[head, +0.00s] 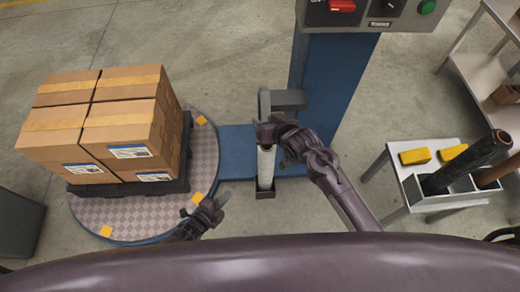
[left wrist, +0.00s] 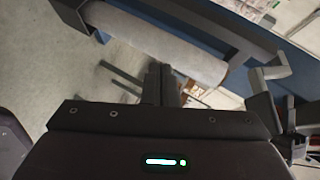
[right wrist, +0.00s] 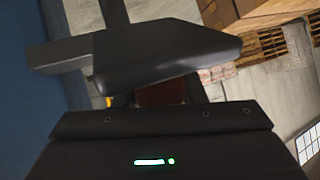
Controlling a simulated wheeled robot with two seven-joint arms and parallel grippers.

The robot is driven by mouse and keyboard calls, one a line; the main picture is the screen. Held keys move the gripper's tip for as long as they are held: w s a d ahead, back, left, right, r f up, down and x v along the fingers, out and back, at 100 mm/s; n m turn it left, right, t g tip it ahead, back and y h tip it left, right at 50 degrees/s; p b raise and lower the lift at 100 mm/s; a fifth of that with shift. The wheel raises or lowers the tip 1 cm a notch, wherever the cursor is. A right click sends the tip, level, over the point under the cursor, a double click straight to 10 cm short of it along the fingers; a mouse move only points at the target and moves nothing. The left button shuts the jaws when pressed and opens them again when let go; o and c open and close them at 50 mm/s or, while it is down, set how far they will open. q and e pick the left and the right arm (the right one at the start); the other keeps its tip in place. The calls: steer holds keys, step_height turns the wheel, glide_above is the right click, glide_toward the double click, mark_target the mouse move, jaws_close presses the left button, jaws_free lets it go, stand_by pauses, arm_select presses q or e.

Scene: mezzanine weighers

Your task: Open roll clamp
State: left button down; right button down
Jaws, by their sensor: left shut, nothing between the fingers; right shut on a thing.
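The roll clamp (head: 287,99) is a grey arm at the top of an upright pale roll (head: 266,168), beside the blue column. My right gripper (head: 268,132) is shut on part of the clamp at the roll's upper end. My left gripper (head: 212,212) is shut and empty, low over the turntable's right edge. The left wrist view shows the roll (left wrist: 165,45) beyond its fingers (left wrist: 163,85), and the grey clamp (left wrist: 268,75) at the roll's end.
Boxes (head: 100,125) stand on a dark pallet on the round turntable (head: 205,160) at left. The blue column (head: 335,75) carries a control box (head: 400,12). A small table (head: 385,165) with yellow items and dark rolls stands at right. Open floor lies between.

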steer(key=shift+w+r, duration=0.1)
arm_select(q)
steer(key=w+d+r+m+g+h, duration=0.15)
steer(key=r+m+g+h, duration=0.25)
steer(key=r+m+h, duration=0.5)
steer(key=w+d+r+m+g+h, duration=0.1)
steer(key=d+r+m+g+h, duration=0.2)
steer(key=r+m, duration=0.7)
steer(key=w+d+r+m+g, duration=0.1)
steer(key=w+d+r+m, duration=0.1)
steer(key=d, duration=0.6)
steer(key=shift+w+d+r+m, duration=0.2)
steer(key=shift+w+m, duration=0.6)
steer(key=shift+w, duration=0.05)
